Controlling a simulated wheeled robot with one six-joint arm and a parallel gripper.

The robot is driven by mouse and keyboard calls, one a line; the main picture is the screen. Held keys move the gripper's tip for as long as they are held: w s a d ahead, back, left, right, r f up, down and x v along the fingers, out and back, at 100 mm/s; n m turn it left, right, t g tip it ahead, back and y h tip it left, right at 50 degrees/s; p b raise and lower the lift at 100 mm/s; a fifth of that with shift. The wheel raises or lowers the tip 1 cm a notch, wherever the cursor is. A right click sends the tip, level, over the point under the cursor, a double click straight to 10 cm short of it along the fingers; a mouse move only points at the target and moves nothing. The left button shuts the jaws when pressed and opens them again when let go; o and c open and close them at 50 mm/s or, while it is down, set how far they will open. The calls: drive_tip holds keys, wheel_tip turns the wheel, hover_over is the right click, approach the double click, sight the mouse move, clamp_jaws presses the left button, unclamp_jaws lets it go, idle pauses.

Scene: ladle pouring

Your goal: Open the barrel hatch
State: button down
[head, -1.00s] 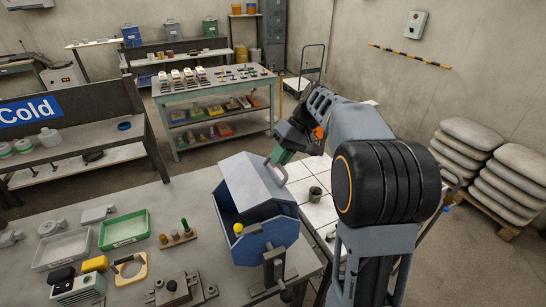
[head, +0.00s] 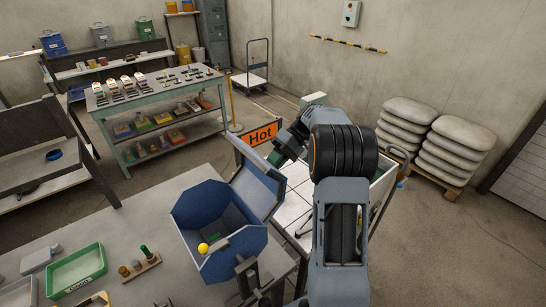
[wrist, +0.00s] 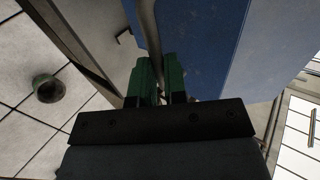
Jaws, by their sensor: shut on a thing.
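The blue barrel (head: 182,228) stands on the grey table, and I see into its open top. Its hatch (head: 258,190) is swung up and over to the right, blue inner face showing, tilted beside the opening. My gripper (head: 279,157) is at the hatch's upper far edge. In the wrist view, the green fingers of my gripper (wrist: 159,80) are shut around the thin grey hatch handle (wrist: 149,35). The blue hatch face (wrist: 205,45) fills the upper right there. In the head view the handle is hidden behind the hatch and gripper.
A yellow ball knob (head: 203,248) is at the barrel's near side. An orange Hot sign (head: 262,134) stands behind the hatch. A dark green cup (wrist: 47,88) is on the white tiles. A green tray (head: 76,270) and a small peg rack (head: 140,267) lie left of the barrel.

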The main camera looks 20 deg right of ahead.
drive_tip(key=shift+w+d+f+g+y, duration=0.15)
drive_tip(key=shift+d+f+y, duration=0.1)
drive_tip(key=shift+f+y, duration=0.35)
drive_tip(key=shift+d+f+g+y, duration=0.1)
drive_tip(key=shift+d+f+y, duration=0.2)
drive_tip(key=shift+f+y, duration=0.35)
drive_tip(key=shift+w+d+f+g+y, duration=0.2)
drive_tip(key=shift+f+y, duration=0.25)
drive_tip(key=shift+f, duration=0.3)
drive_tip(key=shift+s, duration=0.15)
drive_tip(key=c, duration=1.6)
unclamp_jaws()
drive_tip(key=shift+o, duration=1)
drive_tip(key=shift+a, duration=0.25)
drive_tip(key=shift+o, duration=0.7)
drive_tip(key=shift+r, duration=0.1)
drive_tip(key=shift+o, duration=0.5)
drive_tip(key=shift+d, duration=0.3)
drive_tip(key=shift+r, duration=0.1)
